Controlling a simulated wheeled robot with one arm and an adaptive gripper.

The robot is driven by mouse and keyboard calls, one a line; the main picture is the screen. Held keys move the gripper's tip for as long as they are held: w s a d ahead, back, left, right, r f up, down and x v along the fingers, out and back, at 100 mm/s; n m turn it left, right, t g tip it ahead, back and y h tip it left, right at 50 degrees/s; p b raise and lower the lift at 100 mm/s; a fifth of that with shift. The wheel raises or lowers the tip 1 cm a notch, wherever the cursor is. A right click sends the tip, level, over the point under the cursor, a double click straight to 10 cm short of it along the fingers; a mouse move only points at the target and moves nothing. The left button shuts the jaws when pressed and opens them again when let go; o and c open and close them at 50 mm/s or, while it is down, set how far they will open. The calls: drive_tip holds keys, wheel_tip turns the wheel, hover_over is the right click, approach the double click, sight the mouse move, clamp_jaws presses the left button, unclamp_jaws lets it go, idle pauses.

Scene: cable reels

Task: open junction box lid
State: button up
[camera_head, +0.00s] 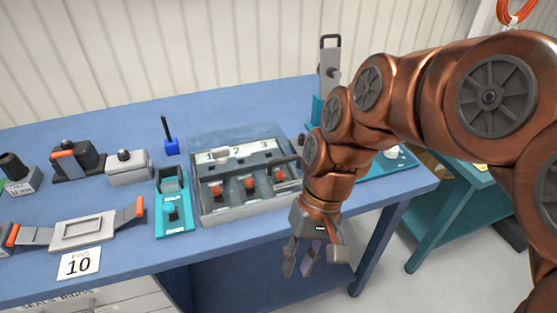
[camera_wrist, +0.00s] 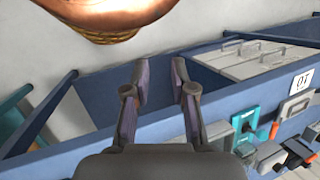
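The grey junction box (camera_head: 228,210) sits on the blue table in the head view. Several red knobs and a strip marked 1, 2, 3 show inside its frame. A pale translucent panel (camera_head: 235,136) shows at its back edge, and a dark bar crosses its right part. I cannot tell exactly how the lid lies. My gripper (camera_head: 302,264) hangs to the right and in front of the box, beyond the table's front edge. In the wrist view my gripper (camera_wrist: 160,85) has its two fingers apart with nothing between them.
The blue table (camera_head: 120,204) holds a teal stand (camera_head: 174,222) left of the box, a blue holder (camera_head: 171,146), and a grey plate with orange-ended arms (camera_head: 82,231). A grey upright piece (camera_head: 329,70) stands behind my arm. A teal table (camera_head: 443,225) is at right.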

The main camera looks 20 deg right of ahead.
sight(294, 158)
drive_tip(key=w+d+r+m+t+y, duration=0.1)
drive_tip(key=w+m+y, duration=0.1)
drive_tip(key=w, duration=0.3)
drive_tip(key=w+d+r+m+t+y, duration=0.1)
drive_tip(key=w+d+r+m+y, duration=0.1)
drive_tip(key=w+y, duration=0.2)
drive_tip(key=w+d+r+m+t+y, duration=0.1)
drive_tip(key=w+t+y, duration=0.1)
drive_tip(key=w, duration=0.4)
drive_tip(key=shift+w+d+r+m+y+b, duration=0.35)
drive_tip(key=shift+d+m+y+b, duration=0.05)
drive_tip(key=shift+y, duration=0.2)
drive_tip(key=w+d+m+t, duration=0.1)
drive_tip(key=d, duration=0.1)
drive_tip(key=w+d+m+t+y, duration=0.1)
drive_tip(key=d, duration=0.2)
drive_tip(key=w+d+r+m+t, duration=0.1)
drive_tip(key=w+d, duration=0.1)
drive_tip(key=shift+d+t+y, duration=0.25)
drive_tip(key=shift+t+y, duration=0.05)
drive_tip(key=shift+y, duration=0.1)
drive_tip(key=shift+p+x, duration=0.85)
drive_tip(key=shift+x, duration=3.05)
drive_tip(key=shift+f, duration=0.1)
clamp_jaws()
